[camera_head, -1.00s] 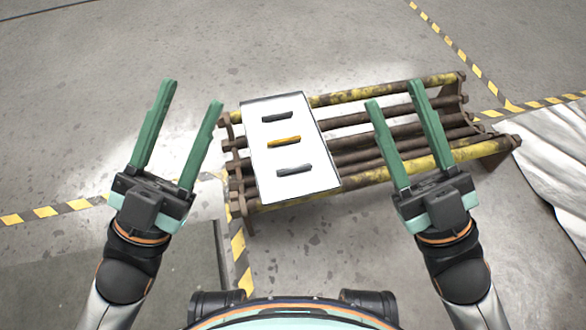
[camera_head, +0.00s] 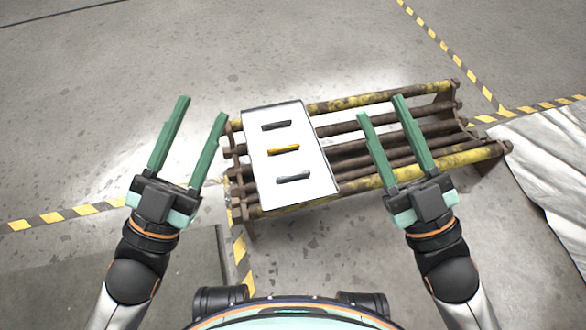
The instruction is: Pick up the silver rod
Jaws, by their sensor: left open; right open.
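Three short rods lie apart on a white board (camera_head: 310,160). The nearest one is a lighter grey and looks like the silver rod (camera_head: 293,177). A gold-yellow rod (camera_head: 283,149) lies in the middle, and a dark grey rod (camera_head: 276,125) lies furthest away. My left gripper (camera_head: 203,107) is open and empty, to the left of the board, with its green fingers pointing away from me. My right gripper (camera_head: 382,106) is open and empty, to the right of the board, in front of the rack's bars in the picture. Neither gripper touches a rod.
The board rests on the left end of a rusty rack (camera_head: 450,158) of brown and yellow bars. A white sheet (camera_head: 550,160) lies on the floor at the right. Yellow-black tape (camera_head: 75,211) marks the concrete floor. The floor behind the rack is clear.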

